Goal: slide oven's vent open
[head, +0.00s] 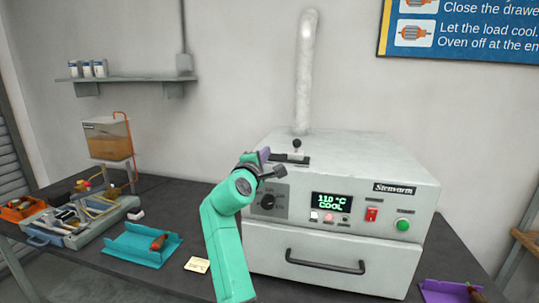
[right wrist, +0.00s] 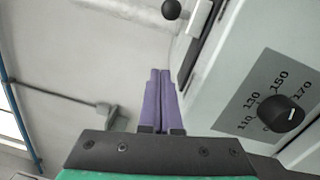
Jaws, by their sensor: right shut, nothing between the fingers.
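The oven (head: 330,185) is a pale grey box on the dark bench, with a white pipe (head: 306,70) rising behind it. Its vent slider has a black ball knob (head: 297,144) on a short stem, over a dark slotted plate (head: 291,160) on the oven's top. My right gripper (head: 264,154) is at the top left front edge of the oven, left of the knob and apart from it. In the right wrist view its purple fingers (right wrist: 160,73) are shut together and empty. The ball knob (right wrist: 171,9) shows there beyond the fingertips. My left gripper is out of view.
The oven's front has a temperature dial (head: 267,202), a display reading 110 °C COOL (head: 332,203), a red switch (head: 371,214), a green button (head: 403,225) and a shut drawer (head: 330,262). A teal tray (head: 125,248) stands left and a purple tray (head: 435,290) right.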

